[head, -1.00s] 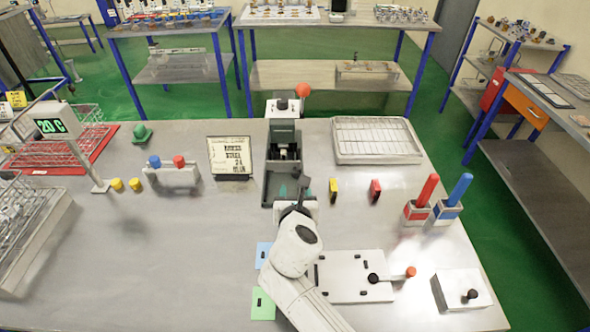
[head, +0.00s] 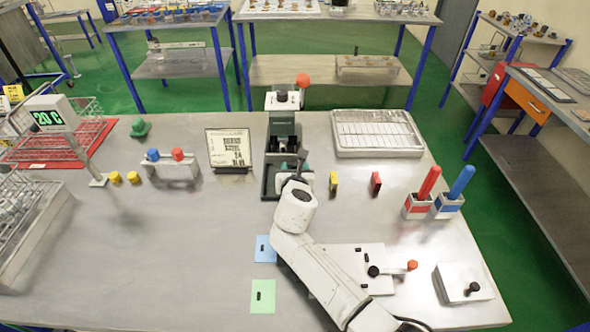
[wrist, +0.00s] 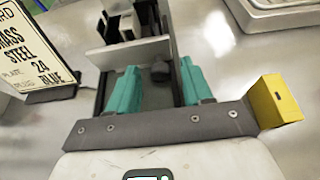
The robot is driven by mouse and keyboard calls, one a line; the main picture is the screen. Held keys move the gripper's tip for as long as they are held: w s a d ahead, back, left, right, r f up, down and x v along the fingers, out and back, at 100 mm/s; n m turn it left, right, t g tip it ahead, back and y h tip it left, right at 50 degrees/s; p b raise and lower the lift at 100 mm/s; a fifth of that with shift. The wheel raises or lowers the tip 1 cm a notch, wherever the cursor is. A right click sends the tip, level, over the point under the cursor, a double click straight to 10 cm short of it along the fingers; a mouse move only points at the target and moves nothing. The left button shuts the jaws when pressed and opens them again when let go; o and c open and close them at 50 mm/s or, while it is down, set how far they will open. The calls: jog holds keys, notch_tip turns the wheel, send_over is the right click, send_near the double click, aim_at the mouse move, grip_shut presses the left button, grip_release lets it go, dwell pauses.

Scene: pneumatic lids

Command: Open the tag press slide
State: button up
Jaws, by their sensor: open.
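The tag press (head: 283,128) stands at the back middle of the table, a dark grey-green body with an orange ball on its lever. Its low dark tray (head: 268,182) extends toward me; this also shows in the wrist view (wrist: 98,95). In the wrist view a small dark knob (wrist: 160,72) sits inside the tray, by a pale crossbar (wrist: 130,52) that may be the slide. My gripper (wrist: 158,90) is open. Its teal fingers stand apart, one either side of the knob's line, with nothing held. In the head view my gripper (head: 290,178) covers part of the tray.
A sign card (head: 230,149) stands left of the press, and a metal tray (head: 377,133) lies right. A yellow block (head: 333,182) and a red block (head: 376,182) stand just right of my gripper.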

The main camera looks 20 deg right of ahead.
jog(key=shift+c, duration=0.5)
grip_shut()
